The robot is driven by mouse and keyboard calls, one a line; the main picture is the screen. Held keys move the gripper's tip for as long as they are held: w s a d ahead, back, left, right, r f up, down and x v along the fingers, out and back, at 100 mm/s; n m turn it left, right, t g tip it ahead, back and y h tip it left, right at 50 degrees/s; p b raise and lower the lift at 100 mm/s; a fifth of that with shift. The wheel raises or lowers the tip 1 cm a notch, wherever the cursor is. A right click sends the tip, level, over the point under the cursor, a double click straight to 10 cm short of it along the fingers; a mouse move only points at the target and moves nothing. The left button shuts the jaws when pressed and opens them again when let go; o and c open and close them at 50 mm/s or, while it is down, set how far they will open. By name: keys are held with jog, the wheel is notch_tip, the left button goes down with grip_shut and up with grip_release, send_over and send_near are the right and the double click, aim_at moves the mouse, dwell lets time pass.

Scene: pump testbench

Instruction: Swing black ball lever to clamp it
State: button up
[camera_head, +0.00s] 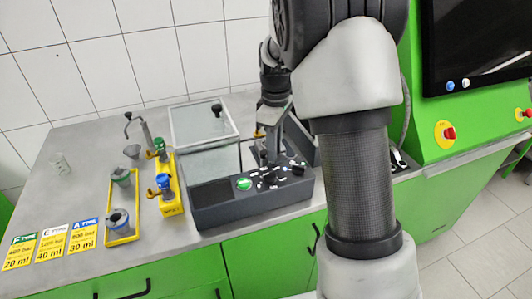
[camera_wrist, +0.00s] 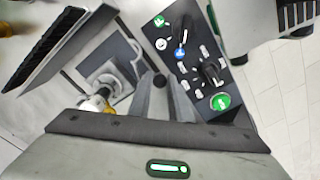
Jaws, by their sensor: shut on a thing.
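My gripper (camera_wrist: 161,93) reaches down into the dark grey testbench housing (camera_head: 255,205), behind its control panel. In the wrist view its two grey fingers are closed around a small black ball (camera_wrist: 160,81), the ball of the lever. The lever's arm below the ball is hidden by the fingers. Left of the fingers is a light grey round fitting (camera_wrist: 106,80) with a yellow part at its lower edge. In the head view my gripper (camera_head: 270,148) is small, and the ball cannot be made out.
The control panel (camera_wrist: 193,60), with buttons and black knobs, lies close right of the fingers. A framed clear lid (camera_head: 203,123) stands left of my gripper. Pump parts stand on yellow holders (camera_head: 172,209) farther left. A green cabinet with a dark screen (camera_head: 478,45) is right.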

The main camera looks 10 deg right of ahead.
jog(key=shift+w+d+r, duration=0.1)
jog(key=shift+w+d, duration=0.1)
jog(key=shift+w, duration=0.05)
jog(key=shift+w+d, duration=0.4)
jog(key=shift+d, duration=0.05)
jog(key=shift+d+p, duration=0.1)
jog(key=shift+p, duration=0.2)
jog(key=shift+w+d, duration=0.45)
jog(key=shift+w, duration=0.05)
jog(key=shift+p, duration=0.3)
jog(key=shift+w+d+p, duration=0.25)
jog(key=shift+w+p, duration=0.05)
jog(key=shift+w, duration=0.4)
